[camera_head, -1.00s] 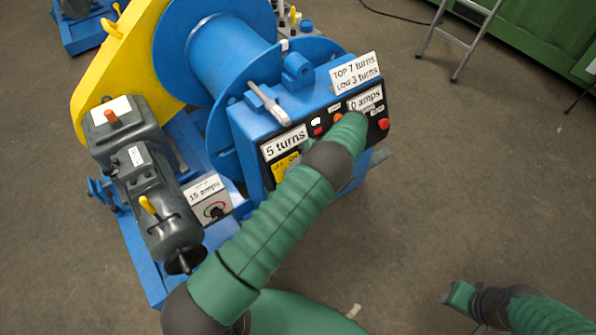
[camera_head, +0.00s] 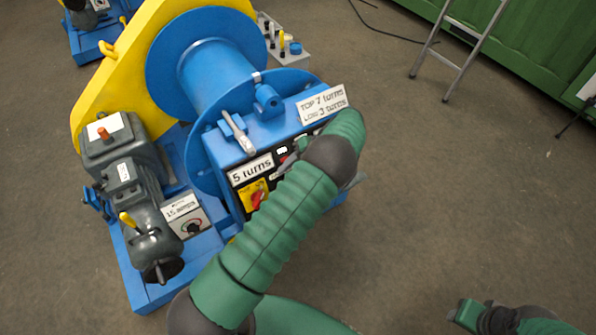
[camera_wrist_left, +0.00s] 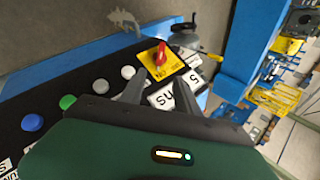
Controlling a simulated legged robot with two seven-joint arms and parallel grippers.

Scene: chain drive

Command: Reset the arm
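My left arm, green with dark joints, reaches from the bottom of the head view across the front of the blue winch's control panel (camera_head: 243,201). My left gripper (camera_head: 284,169) is mostly hidden there, close to the panel. In the left wrist view its two dark fingers (camera_wrist_left: 160,88) are spread with a gap and nothing between them. Beyond them is a red rotary switch (camera_wrist_left: 161,55) on a yellow plate; this switch (camera_head: 257,200) also shows in the head view. My right gripper (camera_head: 464,312) is at the bottom right, away from everything; its opening is not clear.
Blue, green and white buttons (camera_wrist_left: 68,102) line the panel. A ladder (camera_head: 465,60) stands at the back right.

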